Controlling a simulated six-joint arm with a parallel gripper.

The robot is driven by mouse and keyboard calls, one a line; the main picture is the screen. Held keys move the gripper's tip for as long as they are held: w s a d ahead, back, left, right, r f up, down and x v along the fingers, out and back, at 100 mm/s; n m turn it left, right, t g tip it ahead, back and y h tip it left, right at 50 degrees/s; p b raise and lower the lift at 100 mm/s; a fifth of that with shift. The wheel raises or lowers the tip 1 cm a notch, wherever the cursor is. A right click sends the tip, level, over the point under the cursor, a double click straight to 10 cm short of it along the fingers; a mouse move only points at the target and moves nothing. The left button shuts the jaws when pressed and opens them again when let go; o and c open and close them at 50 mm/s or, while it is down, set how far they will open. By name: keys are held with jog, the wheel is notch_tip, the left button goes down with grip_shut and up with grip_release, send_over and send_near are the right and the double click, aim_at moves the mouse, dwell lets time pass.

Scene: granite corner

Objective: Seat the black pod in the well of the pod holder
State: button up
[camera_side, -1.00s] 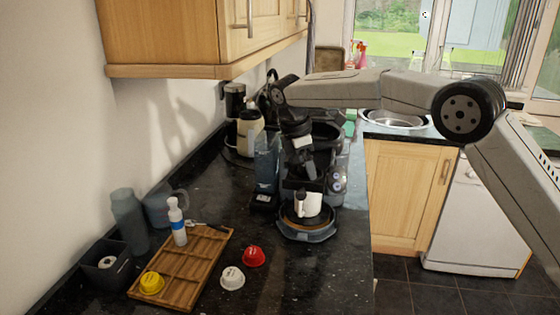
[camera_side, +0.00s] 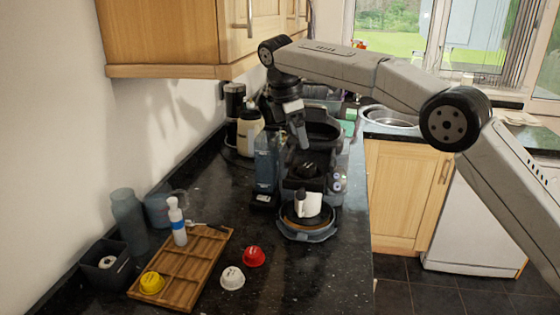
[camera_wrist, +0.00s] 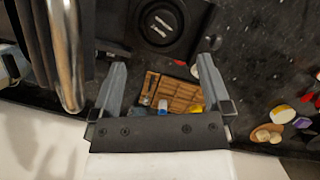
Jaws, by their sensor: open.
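The pod holder (camera_side: 306,170) is a dark round part in the middle of the coffee machine, above the drip stand. In the wrist view it is a black block with a ringed round well (camera_wrist: 146,38). A dark disc with pale marks, which looks like the black pod (camera_wrist: 165,22), lies inside the ring. It seems to sit in the well, but I cannot tell how deep or how level. My gripper (camera_side: 303,143) is above the holder, apart from it. In the wrist view my gripper (camera_wrist: 161,66) has its fingers wide apart with nothing between them.
A white cup (camera_side: 309,204) stands on the machine's drip stand below the holder. A wooden tray (camera_side: 190,262) with a yellow pod (camera_side: 152,283) is at front left. A white pod (camera_side: 232,278) and a red pod (camera_side: 253,256) lie on the counter. Upper cabinets (camera_side: 170,35) hang at left.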

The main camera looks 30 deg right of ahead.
jog(key=shift+v, duration=1.95)
jog(key=shift+a+r, duration=0.1)
jog(key=s+a+f+m+g+y, duration=0.1)
jog(key=s+a+f+m+y, duration=0.3)
jog(key=f, duration=0.5)
jog(key=s+a+f+m+y, duration=0.2)
jog(key=s+a+f+m, duration=0.2)
jog(key=s+a+f, duration=0.4)
jog(key=s+d+f+m+t+h, duration=0.1)
jog(key=s+d+f+m+t, duration=0.1)
jog(key=s+d, duration=0.6)
jog(key=s+d+f+m+t+h, duration=0.2)
jog(key=s+d, duration=0.6)
jog(key=d, duration=0.4)
notch_tip(320, 180, down, 2)
jog(key=shift+s+f+m+t, duration=0.3)
jog(key=shift+s+m, duration=0.1)
jog(key=shift+m, duration=0.5)
